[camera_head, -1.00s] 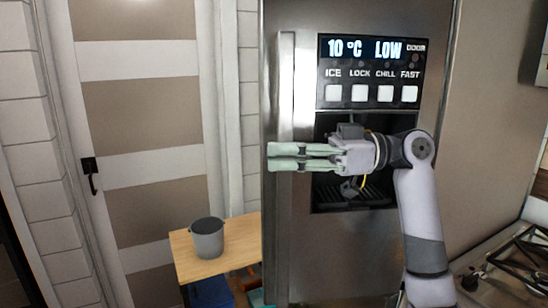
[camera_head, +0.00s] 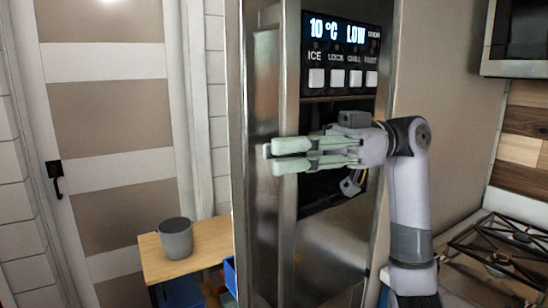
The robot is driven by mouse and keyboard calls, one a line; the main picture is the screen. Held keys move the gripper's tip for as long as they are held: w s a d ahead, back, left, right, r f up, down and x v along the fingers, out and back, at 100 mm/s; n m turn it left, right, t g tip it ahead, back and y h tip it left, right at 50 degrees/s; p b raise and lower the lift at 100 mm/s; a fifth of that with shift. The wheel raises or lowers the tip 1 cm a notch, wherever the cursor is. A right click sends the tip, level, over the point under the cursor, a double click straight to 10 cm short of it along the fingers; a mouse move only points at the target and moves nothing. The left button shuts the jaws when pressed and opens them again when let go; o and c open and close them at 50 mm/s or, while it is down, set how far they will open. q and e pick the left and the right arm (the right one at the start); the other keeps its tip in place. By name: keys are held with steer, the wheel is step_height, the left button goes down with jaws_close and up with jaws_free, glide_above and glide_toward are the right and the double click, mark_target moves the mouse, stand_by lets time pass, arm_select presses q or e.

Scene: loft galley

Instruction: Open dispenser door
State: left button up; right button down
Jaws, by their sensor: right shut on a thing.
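The tall steel dispenser door (camera_head: 340,250) fills the middle of the head view and is seen at a slant, its left side nearer to me. A long vertical bar handle (camera_head: 289,80) runs near its left edge. My right gripper (camera_head: 271,160) reaches in from the right, with its pale green fingers across the handle, shut on it. The gripper hides that part of the handle and some of the dark dispenser recess (camera_head: 325,195). Above the recess is a lit control panel (camera_head: 340,55) with several white buttons. My left gripper is not in view.
A wooden table (camera_head: 210,245) with a grey bucket (camera_head: 175,239) stands at the left, close to the door's left edge. Blue bins (camera_head: 180,292) sit under it. A gas hob (camera_head: 500,250) is at the right. A closed striped room door (camera_head: 105,120) stands behind.

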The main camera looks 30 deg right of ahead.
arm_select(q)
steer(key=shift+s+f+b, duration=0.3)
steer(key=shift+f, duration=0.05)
arm_select(e)
steer(key=shift+s+d, duration=0.35)
steer(key=shift+s, duration=0.5)
steer(key=c, duration=1.7)
jaws_free()
steer(key=shift+s+d, duration=0.15)
steer(key=d, duration=0.4)
steer(key=s+d, duration=0.1)
steer(key=d, duration=0.6)
steer(key=shift+s+d, duration=0.35)
steer(key=shift+s, duration=0.05)
